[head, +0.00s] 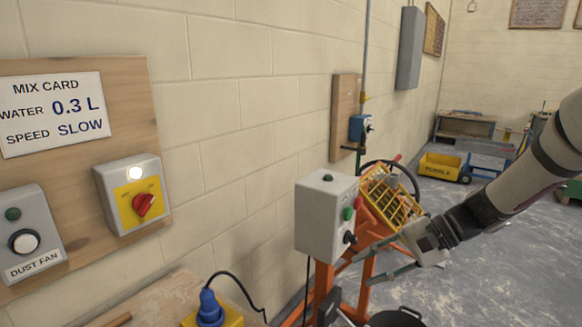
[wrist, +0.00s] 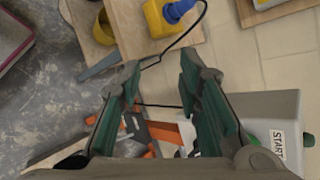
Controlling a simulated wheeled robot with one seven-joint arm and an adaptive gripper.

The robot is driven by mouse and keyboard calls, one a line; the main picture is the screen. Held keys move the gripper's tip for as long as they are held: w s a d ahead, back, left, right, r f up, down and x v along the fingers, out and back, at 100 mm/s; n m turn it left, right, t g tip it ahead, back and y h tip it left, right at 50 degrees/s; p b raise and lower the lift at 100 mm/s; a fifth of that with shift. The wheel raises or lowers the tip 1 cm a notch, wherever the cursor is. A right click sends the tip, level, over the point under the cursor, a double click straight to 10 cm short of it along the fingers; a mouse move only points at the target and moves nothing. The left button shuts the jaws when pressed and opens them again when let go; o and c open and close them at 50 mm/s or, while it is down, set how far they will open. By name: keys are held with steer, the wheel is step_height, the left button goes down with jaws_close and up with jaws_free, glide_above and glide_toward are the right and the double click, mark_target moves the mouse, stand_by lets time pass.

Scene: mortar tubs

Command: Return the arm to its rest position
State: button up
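My arm reaches in from the right of the head view, with my gripper (head: 362,268) low in front of the orange mixer stand, beside the grey control box (head: 322,222). Its two fingers are spread apart with nothing between them. In the wrist view my gripper (wrist: 158,68) also shows open and empty, its green-padded fingers pointing up the picture. The control box fills the lower right there, with a START label and a green button (wrist: 252,138). No rest mark for the arm shows.
A mix card (head: 52,112), a lit switch box with a red knob (head: 144,205) and a dust fan box (head: 28,235) are on the left wall board. A blue plug (head: 209,307) sits on the bench.

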steer(key=s+d+r+n+t+h, duration=0.1)
steer(key=s+r+n+h, duration=0.3)
steer(key=s, duration=0.7)
steer(key=s+d+r+n+t+h, duration=0.2)
steer(key=s+r+n+h, duration=0.2)
steer(key=s, duration=0.8)
step_height(320, 180, up, 2)
steer(key=h, duration=0.2)
steer(key=shift+n+h, duration=0.3)
steer(key=shift+n, duration=0.1)
steer(key=shift+c, duration=0.6)
